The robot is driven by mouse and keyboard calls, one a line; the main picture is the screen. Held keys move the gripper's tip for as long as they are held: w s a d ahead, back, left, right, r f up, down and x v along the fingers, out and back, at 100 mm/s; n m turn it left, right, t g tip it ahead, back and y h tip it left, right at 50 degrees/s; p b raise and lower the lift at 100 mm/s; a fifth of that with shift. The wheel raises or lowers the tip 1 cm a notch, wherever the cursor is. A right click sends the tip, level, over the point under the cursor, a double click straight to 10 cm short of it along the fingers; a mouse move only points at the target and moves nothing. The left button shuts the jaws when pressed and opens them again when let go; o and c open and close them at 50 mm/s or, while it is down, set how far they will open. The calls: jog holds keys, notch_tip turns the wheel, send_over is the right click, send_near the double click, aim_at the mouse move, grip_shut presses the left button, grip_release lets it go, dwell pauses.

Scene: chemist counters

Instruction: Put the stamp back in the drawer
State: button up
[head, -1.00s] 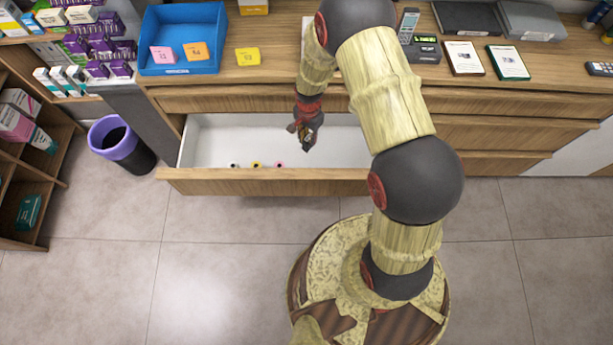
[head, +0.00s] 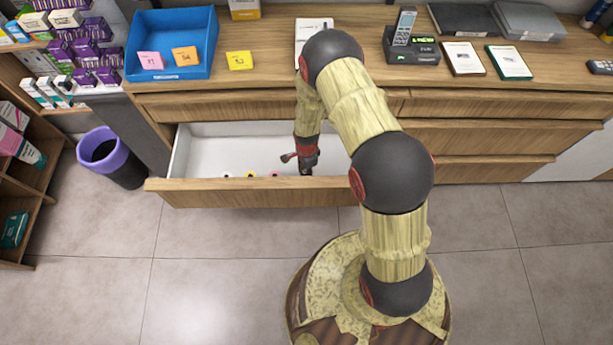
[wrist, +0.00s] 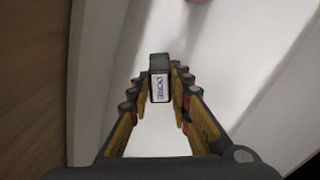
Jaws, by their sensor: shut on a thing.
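The stamp (wrist: 159,80) is a small dark block with a white lettered label, held between the fingertips of my gripper in the wrist view. In the head view my gripper (head: 305,166) is over the open drawer (head: 235,194), low and close to the inner side of its front panel. The stamp cannot be made out clearly there. The wrist view shows the white drawer floor (wrist: 160,135) under the stamp; I cannot tell whether the stamp touches it.
Small round items (head: 250,174) lie in the drawer left of my gripper, along its front. The counter above holds a blue tray (head: 170,72), a yellow note block (head: 240,61) and a phone (head: 404,35). A purple-rimmed bin (head: 110,158) stands left of the drawer.

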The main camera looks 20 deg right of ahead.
notch_tip(320, 180, down, 3)
jog(key=shift+b, duration=0.45)
jog(key=shift+r, duration=0.1)
jog(key=o, duration=0.4)
jog(key=shift+f, duration=0.2)
jog(key=o, duration=0.5)
